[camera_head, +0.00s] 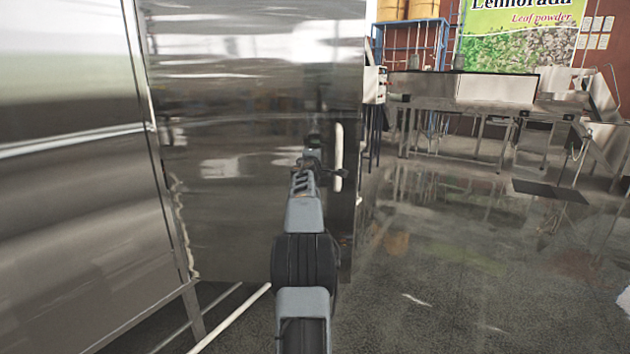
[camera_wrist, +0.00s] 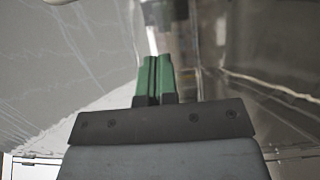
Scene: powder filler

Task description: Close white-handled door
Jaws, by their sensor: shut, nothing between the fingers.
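The door (camera_head: 230,130) is a shiny metal panel in the head view. It stands swung out from the metal cabinet (camera_head: 70,200) on the left, so it is open. Its white upright handle (camera_head: 338,160) is near the panel's right edge. My gripper (camera_head: 313,142) is in front of the panel, just left of the handle. I cannot tell whether it touches the panel. In the wrist view the green fingers (camera_wrist: 154,72) are together with nothing between them. Reflective metal surfaces surround them there, and I cannot make out the handle for certain.
A white bar (camera_head: 232,318) lies low near the cabinet's base. The wet-looking floor (camera_head: 440,270) to the right is open. A metal conveyor table (camera_head: 480,100) and a blue rack (camera_head: 408,50) stand farther back.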

